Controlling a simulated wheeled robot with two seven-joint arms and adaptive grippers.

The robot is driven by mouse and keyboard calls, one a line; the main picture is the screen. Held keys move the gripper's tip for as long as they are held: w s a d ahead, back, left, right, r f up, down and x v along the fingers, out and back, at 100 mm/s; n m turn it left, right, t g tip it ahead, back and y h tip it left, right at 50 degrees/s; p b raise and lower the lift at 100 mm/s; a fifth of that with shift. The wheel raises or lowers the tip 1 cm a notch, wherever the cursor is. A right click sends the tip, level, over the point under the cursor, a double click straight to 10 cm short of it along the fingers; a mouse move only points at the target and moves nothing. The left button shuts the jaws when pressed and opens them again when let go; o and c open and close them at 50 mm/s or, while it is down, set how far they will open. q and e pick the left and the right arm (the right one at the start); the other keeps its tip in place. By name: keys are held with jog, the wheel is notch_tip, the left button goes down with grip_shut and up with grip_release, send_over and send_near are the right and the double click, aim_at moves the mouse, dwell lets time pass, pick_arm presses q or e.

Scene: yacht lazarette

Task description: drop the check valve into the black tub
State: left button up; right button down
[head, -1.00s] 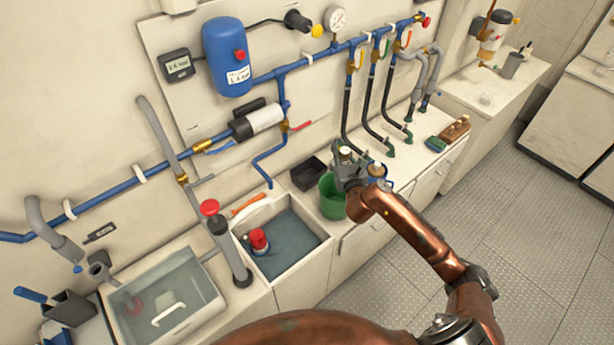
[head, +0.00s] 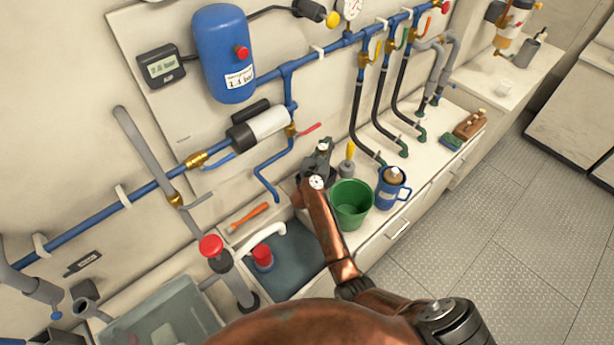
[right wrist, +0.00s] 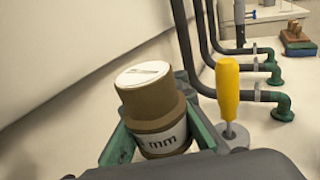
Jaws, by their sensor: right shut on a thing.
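The check valve shows in the right wrist view as a brown, stepped cylinder (right wrist: 150,100) with a pale top and a white band marked "mm". My right gripper (head: 322,152) is shut on it, with green fingers at its sides in the right wrist view (right wrist: 160,140). The valve is tilted a little and held above the counter. In the head view the gripper is over the back of the counter, left of a yellow-handled tool. My left gripper is not in view.
A green bucket (head: 351,204) and a blue mug (head: 391,190) stand right of my forearm. The yellow-handled tool (right wrist: 228,90) stands close by the valve. Black hoses (head: 358,125) rise behind. A sink (head: 290,262) lies to the left.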

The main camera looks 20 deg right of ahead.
notch_tip(320, 180, down, 6)
jog(key=b, duration=0.5)
jog(key=shift+s+r, duration=0.1)
jog(key=shift+r, duration=0.1)
jog(key=c, duration=1.8)
grip_release()
jog(key=shift+c, duration=0.2)
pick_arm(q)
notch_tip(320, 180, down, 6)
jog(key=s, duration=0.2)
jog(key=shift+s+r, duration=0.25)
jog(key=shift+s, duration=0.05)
pick_arm(e)
jog(key=v, duration=0.7)
jog(key=shift+s+a, duration=0.2)
